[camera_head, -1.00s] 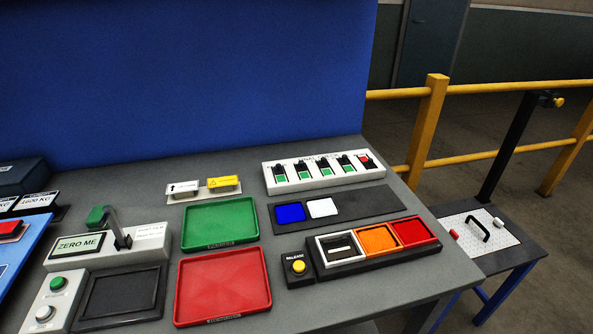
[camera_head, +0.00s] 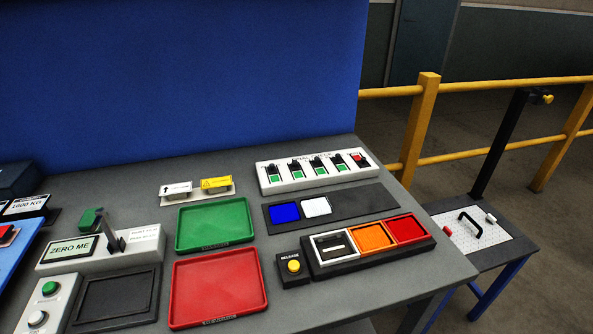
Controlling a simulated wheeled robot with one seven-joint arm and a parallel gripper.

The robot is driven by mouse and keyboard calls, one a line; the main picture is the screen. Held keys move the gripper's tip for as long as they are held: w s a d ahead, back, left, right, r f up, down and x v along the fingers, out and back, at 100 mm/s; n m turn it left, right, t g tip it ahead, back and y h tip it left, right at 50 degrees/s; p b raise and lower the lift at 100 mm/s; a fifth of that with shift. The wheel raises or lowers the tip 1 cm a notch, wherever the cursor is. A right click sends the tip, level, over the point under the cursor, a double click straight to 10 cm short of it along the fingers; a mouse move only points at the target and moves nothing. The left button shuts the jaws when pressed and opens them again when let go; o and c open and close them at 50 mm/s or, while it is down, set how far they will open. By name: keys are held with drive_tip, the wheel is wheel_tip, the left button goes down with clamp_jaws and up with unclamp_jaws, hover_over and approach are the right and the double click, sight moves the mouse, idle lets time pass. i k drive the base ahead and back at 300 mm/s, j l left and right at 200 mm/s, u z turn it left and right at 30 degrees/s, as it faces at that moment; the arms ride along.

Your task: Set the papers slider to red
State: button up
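A white panel (camera_head: 322,181) with a row of several sliders stands at the back right of the grey workbench. Most of its sliders, such as the leftmost one (camera_head: 272,171), show a black knob with green below it. The rightmost slider (camera_head: 360,159) shows red at the top with black below. The small labels above the sliders are too blurred to read, so I cannot tell which one is papers. My gripper is not in view.
In front of the panel lie a dark strip with blue (camera_head: 285,212) and white squares, and a holder with orange (camera_head: 371,238) and red (camera_head: 407,229) trays. A yellow button (camera_head: 293,266), green tray (camera_head: 214,223) and red tray (camera_head: 218,287) are nearby. A yellow railing (camera_head: 421,125) stands behind.

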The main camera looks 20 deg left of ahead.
sight(272, 169)
drive_tip(key=u, duration=1.1)
